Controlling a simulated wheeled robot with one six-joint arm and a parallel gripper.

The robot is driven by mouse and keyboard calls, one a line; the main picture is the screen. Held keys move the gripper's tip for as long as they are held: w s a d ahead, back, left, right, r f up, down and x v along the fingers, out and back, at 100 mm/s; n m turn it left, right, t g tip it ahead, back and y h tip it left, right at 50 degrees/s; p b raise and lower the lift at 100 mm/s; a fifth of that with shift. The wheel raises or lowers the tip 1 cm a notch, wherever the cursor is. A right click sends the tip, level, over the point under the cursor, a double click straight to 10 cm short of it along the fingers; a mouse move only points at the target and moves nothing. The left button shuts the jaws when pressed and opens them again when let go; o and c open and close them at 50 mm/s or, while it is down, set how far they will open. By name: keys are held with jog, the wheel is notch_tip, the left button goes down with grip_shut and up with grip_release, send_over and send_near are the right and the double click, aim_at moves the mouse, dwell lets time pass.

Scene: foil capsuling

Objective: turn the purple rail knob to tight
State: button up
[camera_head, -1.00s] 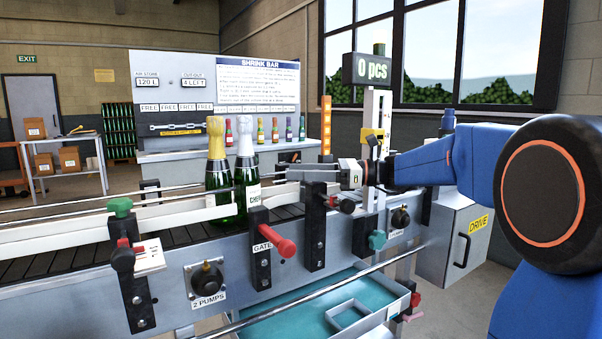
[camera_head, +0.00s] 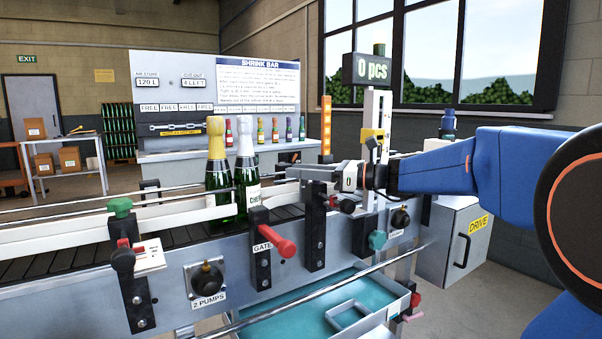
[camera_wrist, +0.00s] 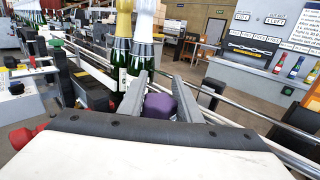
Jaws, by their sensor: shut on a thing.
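The purple rail knob (camera_wrist: 159,106) shows in the wrist view between the two fingers of my gripper (camera_wrist: 160,95). The fingers are shut on it, one on each side. In the head view my gripper (camera_head: 306,174) reaches in from the right over the conveyor rail, and the knob is hidden there behind the fingers. The marks showing how tight the knob is cannot be read in either view.
Two bottles, one gold-topped (camera_head: 217,165) and one white-topped (camera_head: 244,170), stand on the conveyor left of my gripper. A red gate handle (camera_head: 284,247) sticks out in front. A yellow-fronted post (camera_head: 374,140) stands close behind my wrist.

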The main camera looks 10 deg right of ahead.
jog(key=shift+w+d+m+t+h, duration=0.25)
jog(key=shift+d+m+t+h, duration=0.05)
jog(key=shift+m+t+h, duration=1)
jog(key=shift+w+d+m+t+h, duration=0.25)
jog(key=shift+m+t+h, duration=0.85)
jog(key=shift+h, duration=0.4)
jog(key=shift+w+d+m+t+h, duration=0.3)
jog(key=shift+m+t+h, duration=0.85)
jog(key=shift+h, duration=0.25)
jog(key=shift+w+d+m+t+h, duration=0.1)
jog(key=shift+d+m+t+h, duration=0.15)
jog(key=shift+m+h, duration=0.5)
jog(key=shift+d+m+t+h, duration=0.2)
jog(key=shift+m+h, duration=0.2)
jog(key=shift+h, duration=0.55)
jog(key=o, duration=1)
jog(key=shift+o, duration=0.2)
notch_tip(320, 180, up, 10)
